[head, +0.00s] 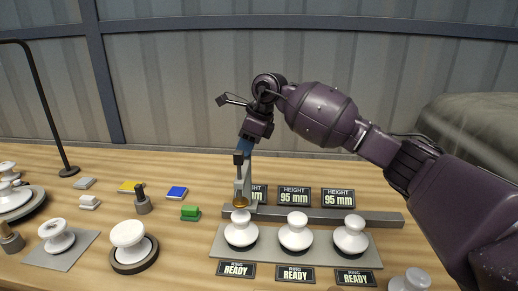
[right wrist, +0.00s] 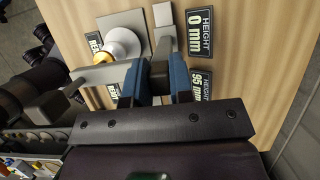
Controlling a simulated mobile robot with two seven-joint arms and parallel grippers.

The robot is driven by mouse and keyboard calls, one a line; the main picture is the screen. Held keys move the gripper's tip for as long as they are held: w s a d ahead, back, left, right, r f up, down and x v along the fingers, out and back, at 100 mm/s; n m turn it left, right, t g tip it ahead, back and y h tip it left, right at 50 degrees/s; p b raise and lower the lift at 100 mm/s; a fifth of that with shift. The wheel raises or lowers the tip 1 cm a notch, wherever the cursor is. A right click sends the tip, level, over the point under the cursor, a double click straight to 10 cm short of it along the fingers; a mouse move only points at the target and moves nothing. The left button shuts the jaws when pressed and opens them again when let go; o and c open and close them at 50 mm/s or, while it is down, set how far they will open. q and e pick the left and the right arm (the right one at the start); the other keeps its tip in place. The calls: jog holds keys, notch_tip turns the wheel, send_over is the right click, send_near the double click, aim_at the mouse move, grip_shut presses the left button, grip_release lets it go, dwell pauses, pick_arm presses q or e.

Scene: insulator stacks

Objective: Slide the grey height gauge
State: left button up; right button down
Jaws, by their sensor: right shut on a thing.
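The grey height gauge (head: 243,184) stands upright at the left part of a long dark grey rail (head: 330,216). Its brass tip is at the top of the leftmost of three white insulator stacks (head: 241,232). My right gripper (head: 248,143) is shut on the gauge's upper part from above. In the right wrist view the blue fingers (right wrist: 158,82) close on the gauge, whose grey arm (right wrist: 98,76) reaches left; the white insulator (right wrist: 124,42) is beside it. The fingers hide part of the gauge. My left gripper is out of view.
The other two stacks (head: 295,234) (head: 350,238) share a grey plate. Height signs stand behind the rail; the nearest reads 0 mm (right wrist: 201,32), others 95 mm (head: 294,196). Ring READY signs (head: 236,269) stand in front. Loose insulators (head: 130,242) and coloured blocks (head: 177,192) lie left.

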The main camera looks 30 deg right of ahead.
jog(key=shift+w+r, duration=0.1)
jog(key=shift+r, duration=0.05)
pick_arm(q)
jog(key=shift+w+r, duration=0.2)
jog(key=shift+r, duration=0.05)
pick_arm(e)
jog(key=c, duration=1.3)
grip_release()
jog(key=o, duration=0.3)
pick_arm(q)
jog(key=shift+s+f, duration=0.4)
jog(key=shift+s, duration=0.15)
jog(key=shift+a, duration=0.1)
pick_arm(e)
jog(key=v, duration=1)
jog(key=shift+s+r, duration=0.2)
jog(key=shift+r, duration=0.1)
